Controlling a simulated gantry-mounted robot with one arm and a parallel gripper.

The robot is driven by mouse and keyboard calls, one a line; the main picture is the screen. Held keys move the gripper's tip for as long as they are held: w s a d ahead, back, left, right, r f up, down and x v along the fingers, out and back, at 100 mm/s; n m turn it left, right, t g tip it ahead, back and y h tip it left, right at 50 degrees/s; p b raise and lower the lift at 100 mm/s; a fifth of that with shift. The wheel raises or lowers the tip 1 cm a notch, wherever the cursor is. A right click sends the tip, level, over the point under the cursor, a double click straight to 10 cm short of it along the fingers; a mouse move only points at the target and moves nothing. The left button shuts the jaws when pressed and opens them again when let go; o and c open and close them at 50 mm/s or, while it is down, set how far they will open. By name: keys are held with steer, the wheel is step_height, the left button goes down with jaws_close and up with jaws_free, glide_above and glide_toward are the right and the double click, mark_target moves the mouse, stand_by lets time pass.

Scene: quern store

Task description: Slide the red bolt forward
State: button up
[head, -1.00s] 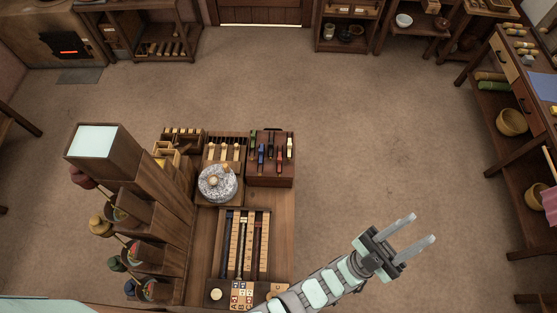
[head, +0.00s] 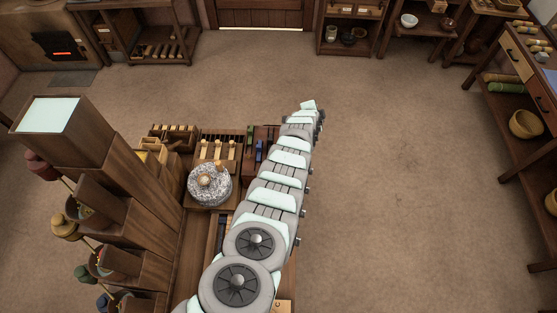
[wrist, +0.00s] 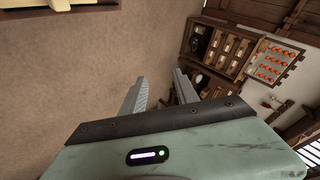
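A dark reddish box (head: 264,133) stands at the far right of the bench in the head view. A blue bolt (head: 259,150) and a green bolt (head: 249,142) show on its left part. My arm covers its right part, so I cannot see the red bolt now. In the head view my arm reaches over the bench's right side and ends near the box's far right; its fingers are hidden there. In the wrist view my gripper (wrist: 160,78) has two grey fingers apart, with nothing between them. They point over floor and shelves.
A round speckled quern stone (head: 209,187) sits left of the box, before a rack with pale pegs (head: 218,148). A tall wooden stepped stand (head: 115,160) with coloured knobs rises at the left. The floor (head: 400,170) to the right is clear.

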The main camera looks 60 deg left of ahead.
steer(key=s+f+h, duration=0.1)
steer(key=s, duration=0.1)
steer(key=s+a+g+b, duration=0.1)
steer(key=s, duration=0.2)
steer(key=s+a+f+g+h+b, duration=0.1)
steer(key=s, duration=0.2)
steer(key=shift+s+a+f+m+h, duration=0.2)
steer(key=shift+a+f+m+h, duration=0.05)
steer(key=shift+f+m+h, duration=0.05)
steer(key=s+d+r+m+h+b, duration=0.25)
steer(key=s+d+h+b, duration=0.35)
steer(key=s, duration=0.7)
steer(key=shift+n+g, duration=0.25)
steer(key=shift+g, duration=0.15)
steer(key=x, duration=0.6)
steer(key=d+x, duration=0.1)
steer(key=x, duration=0.2)
steer(key=shift+d, duration=0.1)
jaws_close()
steer(key=shift+b, duration=0.35)
